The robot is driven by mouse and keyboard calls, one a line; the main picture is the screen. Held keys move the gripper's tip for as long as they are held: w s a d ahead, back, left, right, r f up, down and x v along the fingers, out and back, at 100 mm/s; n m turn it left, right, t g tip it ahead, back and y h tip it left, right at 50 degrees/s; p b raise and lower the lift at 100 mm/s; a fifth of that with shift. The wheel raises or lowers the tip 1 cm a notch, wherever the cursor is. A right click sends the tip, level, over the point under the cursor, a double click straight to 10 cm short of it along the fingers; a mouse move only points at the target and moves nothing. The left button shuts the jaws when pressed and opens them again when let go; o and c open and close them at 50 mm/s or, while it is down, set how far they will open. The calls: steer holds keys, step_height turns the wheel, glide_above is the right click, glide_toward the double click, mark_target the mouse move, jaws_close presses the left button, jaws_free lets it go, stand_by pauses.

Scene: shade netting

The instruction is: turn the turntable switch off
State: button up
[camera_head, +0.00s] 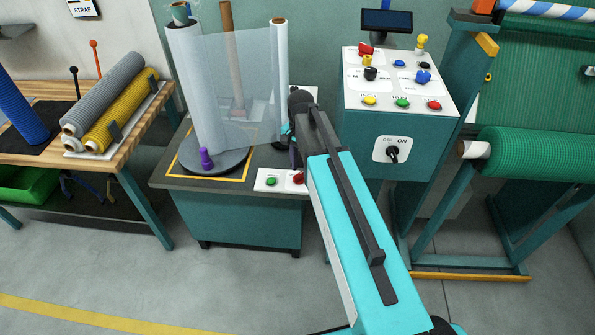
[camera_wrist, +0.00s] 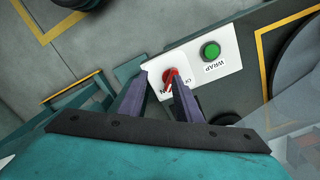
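A red switch knob (camera_wrist: 171,75) sits on a white plate (camera_wrist: 199,58) with partly hidden OFF/ON lettering. It also shows in the head view (camera_head: 298,178), beside my arm, on the front edge of the turntable (camera_head: 215,163) machine. My gripper (camera_wrist: 160,79) is open. In the wrist view its two fingers point at the plate, and the knob appears between the tips, nearer the right one. I cannot tell whether they touch it. The right finger covers part of the lettering, so the knob's setting is unclear.
A green WRAP button (camera_wrist: 211,50) shares the plate. A teal control box (camera_head: 381,137) with several coloured knobs and a black OFF/ON switch (camera_head: 392,154) stands right of the turntable. Floor in front is clear.

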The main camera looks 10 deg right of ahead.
mark_target(298, 174)
steer(key=w+r+m, duration=0.2)
steer(key=w+r, duration=0.1)
steer(key=r, duration=0.4)
steer(key=shift+w+r, duration=0.2)
steer(key=shift+r, duration=0.15)
steer(key=shift+f, duration=0.2)
steer(key=shift+f+p, duration=0.75)
steer(key=shift+f, duration=6)
steer(key=shift+c, duration=0.2)
jaws_close()
